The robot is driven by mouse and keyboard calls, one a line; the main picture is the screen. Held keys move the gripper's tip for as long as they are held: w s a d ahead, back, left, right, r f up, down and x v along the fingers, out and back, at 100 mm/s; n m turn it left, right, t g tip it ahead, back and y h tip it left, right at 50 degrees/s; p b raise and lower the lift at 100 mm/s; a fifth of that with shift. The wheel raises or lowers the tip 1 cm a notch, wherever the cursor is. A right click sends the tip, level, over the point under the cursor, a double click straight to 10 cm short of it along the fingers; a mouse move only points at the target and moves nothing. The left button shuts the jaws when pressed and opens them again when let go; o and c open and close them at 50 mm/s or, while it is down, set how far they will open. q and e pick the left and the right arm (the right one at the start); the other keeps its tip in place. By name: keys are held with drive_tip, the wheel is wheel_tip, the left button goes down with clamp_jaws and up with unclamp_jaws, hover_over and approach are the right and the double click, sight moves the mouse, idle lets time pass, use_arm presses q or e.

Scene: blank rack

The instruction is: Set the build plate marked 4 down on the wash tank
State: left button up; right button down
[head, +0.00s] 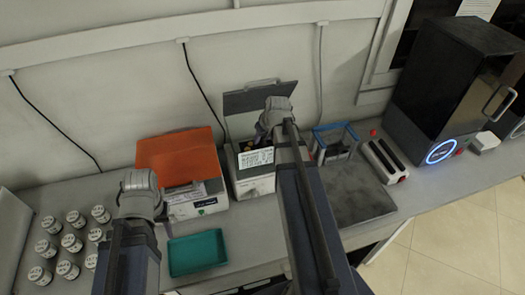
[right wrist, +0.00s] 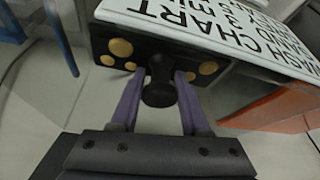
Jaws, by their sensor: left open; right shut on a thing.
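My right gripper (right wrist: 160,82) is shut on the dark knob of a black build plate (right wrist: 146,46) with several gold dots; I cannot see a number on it. In the head view my right gripper (head: 274,112) is over the white wash tank (head: 255,186), and my arm hides most of the plate there. The tank's dark lid (head: 260,97) stands raised behind. A white wash chart panel (head: 256,158) is at the tank's front; it looms close in the right wrist view (right wrist: 225,25). I cannot tell whether the plate touches the tank. My left gripper (head: 140,182) is open and empty.
An orange-lidded white box (head: 178,153) stands left of the tank, a teal tray (head: 197,253) in front. A blue-framed stand (head: 335,140), a white device with dark slots (head: 384,161) and a dark printer (head: 440,85) are right. Several white-lidded jars (head: 70,243) stand far left.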

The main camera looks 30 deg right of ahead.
sight(264, 142)
drive_tip(key=shift+f, duration=0.1)
wheel_tip(264, 142, down, 4)
drive_tip(key=b, duration=0.3)
drive_tip(key=shift+r+b, duration=0.25)
drive_tip(key=shift+b, duration=0.05)
drive_tip(key=shift+f, duration=0.15)
drive_tip(key=shift+c, duration=1.9)
unclamp_jaws()
drive_tip(key=shift+r, duration=0.2)
